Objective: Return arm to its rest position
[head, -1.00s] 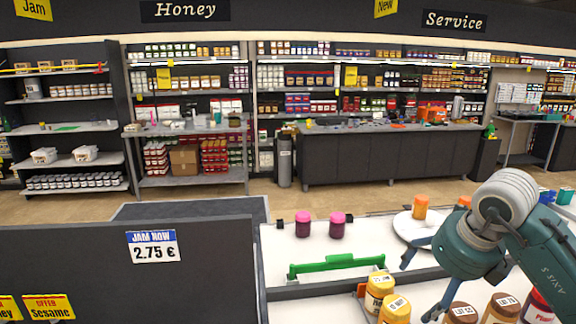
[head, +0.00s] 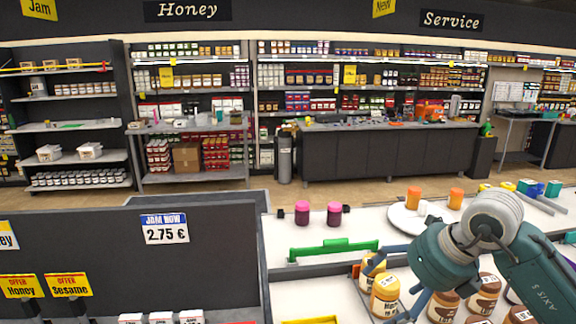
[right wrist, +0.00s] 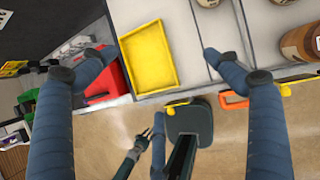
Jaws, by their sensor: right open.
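My right arm comes in from the right in the head view. Its gripper (head: 385,292) is low beside the honey jars (head: 385,296) at the counter's near side; their exact gap is hard to judge. In the right wrist view the two blue fingers of this gripper (right wrist: 158,57) are spread wide with nothing between them. Beyond them lie a yellow tray (right wrist: 149,58) and the light counter edge. A thin teal limb with a small forked end, probably my left gripper (right wrist: 146,140), shows low in the right wrist view; its jaw state is unclear. No left arm shows in the head view.
Brown-filled jars (head: 443,306) stand close to the right arm. A green bar handle (head: 333,249), two pink-lidded jars (head: 302,213) and a round white plate (head: 405,222) with orange-lidded jars are farther back. A dark panel (head: 190,270) stands left. The wrist view shows open floor (right wrist: 110,128).

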